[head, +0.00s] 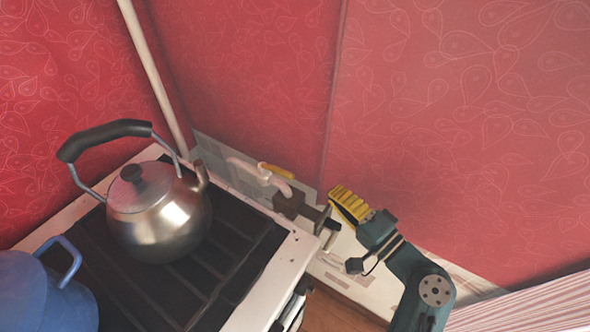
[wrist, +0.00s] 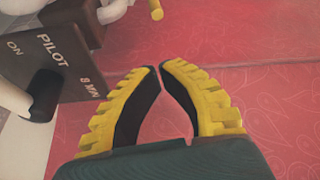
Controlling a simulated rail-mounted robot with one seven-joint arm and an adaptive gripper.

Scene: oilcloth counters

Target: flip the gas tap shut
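The gas tap has a yellow lever (head: 277,171) on a pale pipe (head: 240,166) behind the stove, against the red wall. In the wrist view only the end of the yellow lever (wrist: 156,10) shows at the top edge. My gripper (head: 338,192), with yellow ribbed fingers, is to the right of the tap and apart from it. In the wrist view my gripper (wrist: 158,68) has its fingertips together, with nothing seen between them. The rest of the tap is cut off there.
A brown control box (head: 289,204) marked PILOT, ON and 8 MIN (wrist: 70,60) sits between tap and gripper, with a dark knob (wrist: 45,92). A steel kettle (head: 160,215) stands on the stove grate (head: 215,270); a blue pot (head: 40,295) is at left.

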